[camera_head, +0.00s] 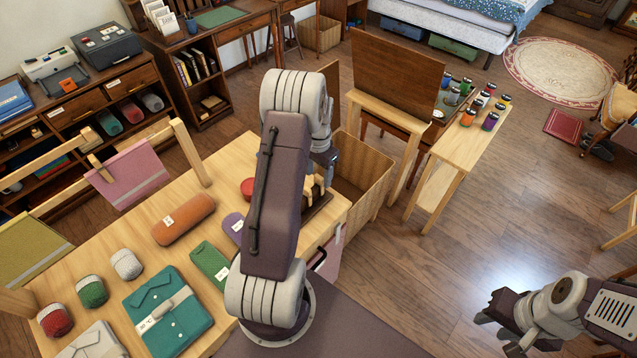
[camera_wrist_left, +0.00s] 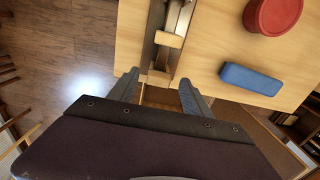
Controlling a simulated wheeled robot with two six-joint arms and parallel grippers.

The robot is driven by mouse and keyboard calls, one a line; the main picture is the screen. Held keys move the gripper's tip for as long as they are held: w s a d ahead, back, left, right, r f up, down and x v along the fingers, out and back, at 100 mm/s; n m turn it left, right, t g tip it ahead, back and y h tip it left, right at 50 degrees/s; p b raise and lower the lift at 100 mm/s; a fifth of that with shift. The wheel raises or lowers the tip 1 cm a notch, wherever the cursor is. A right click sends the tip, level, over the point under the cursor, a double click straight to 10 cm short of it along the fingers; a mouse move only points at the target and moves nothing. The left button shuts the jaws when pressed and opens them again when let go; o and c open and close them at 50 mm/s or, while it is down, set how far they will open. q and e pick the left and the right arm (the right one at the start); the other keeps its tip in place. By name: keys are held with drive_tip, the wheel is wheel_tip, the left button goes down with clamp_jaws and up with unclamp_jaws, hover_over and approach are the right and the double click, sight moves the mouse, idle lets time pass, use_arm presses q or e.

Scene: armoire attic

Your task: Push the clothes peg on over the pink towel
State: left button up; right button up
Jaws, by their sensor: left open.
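The pink towel (camera_head: 135,174) hangs over a wooden rail at the left of the head view. A small light wooden piece (camera_head: 97,167) sits at its upper left edge; I cannot tell whether it is a peg. Light wooden pegs (camera_head: 316,188) stand in a dark holder at the table's right edge. In the left wrist view a peg (camera_wrist_left: 168,40) sits in the dark holder (camera_wrist_left: 178,18). My right gripper (camera_head: 491,330) appears open and empty, over the floor.
The table holds an orange roll (camera_head: 184,219), a green case (camera_head: 210,264), a teal folded garment (camera_head: 167,312) and several small rolls. A red round tin (camera_wrist_left: 272,14) and a blue block (camera_wrist_left: 251,78) lie near the holder. A wicker basket (camera_head: 363,180) stands beyond the table.

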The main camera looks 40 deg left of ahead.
sight(319, 184)
use_arm(q)
drive_tip(key=shift+f, duration=0.45)
drive_tip(key=shift+d+f, duration=0.2)
drive_tip(key=shift+f, duration=0.1)
wheel_tip(319, 184, down, 5)
drive_tip(key=shift+w+a+r+p, duration=0.1)
drive_tip(key=shift+p, duration=0.35)
drive_tip(key=shift+r, duration=0.1)
drive_tip(key=c, duration=0.4)
clamp_jaws()
